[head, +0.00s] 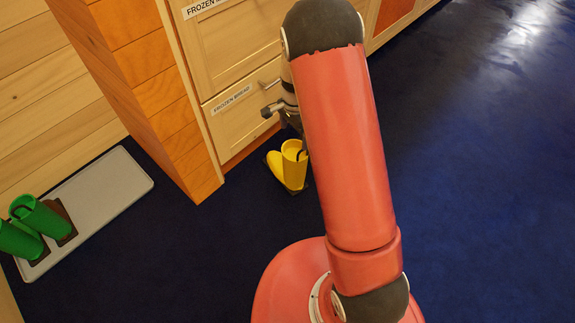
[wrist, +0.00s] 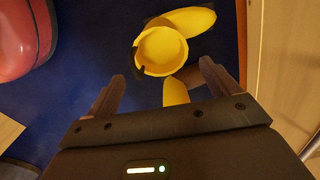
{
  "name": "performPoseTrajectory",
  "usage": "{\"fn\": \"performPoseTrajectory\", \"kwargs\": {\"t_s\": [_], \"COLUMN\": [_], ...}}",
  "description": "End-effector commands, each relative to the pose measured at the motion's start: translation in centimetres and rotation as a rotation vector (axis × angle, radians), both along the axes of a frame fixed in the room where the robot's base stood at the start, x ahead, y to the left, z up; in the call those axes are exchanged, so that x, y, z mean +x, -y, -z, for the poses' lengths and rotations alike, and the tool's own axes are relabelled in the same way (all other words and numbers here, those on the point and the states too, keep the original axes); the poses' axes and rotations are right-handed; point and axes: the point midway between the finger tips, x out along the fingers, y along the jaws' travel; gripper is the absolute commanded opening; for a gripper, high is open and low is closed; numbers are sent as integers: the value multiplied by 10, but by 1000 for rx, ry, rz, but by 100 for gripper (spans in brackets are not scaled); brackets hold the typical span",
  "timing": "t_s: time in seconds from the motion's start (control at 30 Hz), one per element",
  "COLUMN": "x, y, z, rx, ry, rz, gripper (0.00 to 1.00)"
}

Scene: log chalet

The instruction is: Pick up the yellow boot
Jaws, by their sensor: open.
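A yellow boot (head: 293,170) stands on the dark blue floor in front of the wooden drawers in the head view. In the wrist view its round open top (wrist: 161,50) faces the camera, with the toe (wrist: 190,20) pointing to the upper right. Another yellow part (wrist: 175,92) shows below it between the fingers, beside a brownish patch; I cannot tell whether it is a second boot. My gripper (wrist: 162,71) is open and empty, with its fingers apart below the boot's opening in the picture. In the head view my arm hides most of the gripper.
Wooden drawers (head: 235,110) labelled for frozen food rise close behind the boot. A grey tray (head: 115,185) with green boots (head: 40,217) lies at the left. The blue floor (head: 480,180) is clear on the right.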

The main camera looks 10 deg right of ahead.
Motion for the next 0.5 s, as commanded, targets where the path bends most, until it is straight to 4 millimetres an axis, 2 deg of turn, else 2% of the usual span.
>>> {"fn": "performPoseTrajectory", "kwargs": {"t_s": [0.03, 0.2, 0.5], "x": [-1, -1, 0], "y": [1, 0, 2], "z": [13, 39, 58], "rx": [0, 1, 0], "ry": [-4, -4, -1], "rz": [1, 0, -1], "gripper": [88, 88, 88]}}
